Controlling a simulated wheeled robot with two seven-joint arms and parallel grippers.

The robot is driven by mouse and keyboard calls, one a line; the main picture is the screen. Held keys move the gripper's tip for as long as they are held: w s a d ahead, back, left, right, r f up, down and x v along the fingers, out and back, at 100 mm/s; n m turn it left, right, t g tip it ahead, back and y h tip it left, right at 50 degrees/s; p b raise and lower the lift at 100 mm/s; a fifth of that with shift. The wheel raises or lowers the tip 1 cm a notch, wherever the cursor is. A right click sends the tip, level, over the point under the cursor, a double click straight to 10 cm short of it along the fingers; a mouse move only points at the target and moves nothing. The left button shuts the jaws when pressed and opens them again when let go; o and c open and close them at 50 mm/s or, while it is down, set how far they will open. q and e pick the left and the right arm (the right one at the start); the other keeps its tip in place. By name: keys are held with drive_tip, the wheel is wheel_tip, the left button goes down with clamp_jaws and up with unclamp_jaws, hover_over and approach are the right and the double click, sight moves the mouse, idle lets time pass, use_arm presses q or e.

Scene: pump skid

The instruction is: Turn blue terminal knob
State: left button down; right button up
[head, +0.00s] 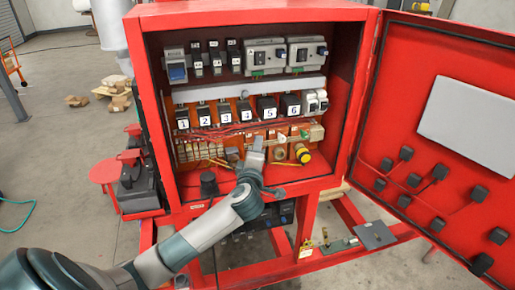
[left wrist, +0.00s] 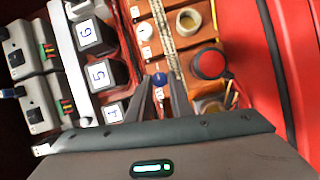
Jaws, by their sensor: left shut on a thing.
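The blue terminal knob (left wrist: 160,79) shows in the left wrist view, on the orange panel below the numbered modules. My left gripper (left wrist: 162,88) has its two fingers on either side of the knob and is shut on it. In the head view my left gripper (head: 256,146) reaches into the open red cabinet (head: 150,75) and is at the lower terminal row. There the gripper hides the knob. My right gripper is not in view.
Numbered black modules (head: 266,107) stand in a row above the gripper, with red wires (head: 222,132) beneath them. A red round button (left wrist: 209,64) is close to the fingers in the wrist view. The cabinet door (head: 440,130) hangs open at the right.

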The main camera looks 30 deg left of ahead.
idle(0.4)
use_arm(q)
drive_tip(key=c, duration=1.6)
unclamp_jaws()
drive_tip(key=shift+b+v, duration=2)
drive_tip(key=shift+v, duration=6.75)
drive_tip(key=shift+w, duration=0.1)
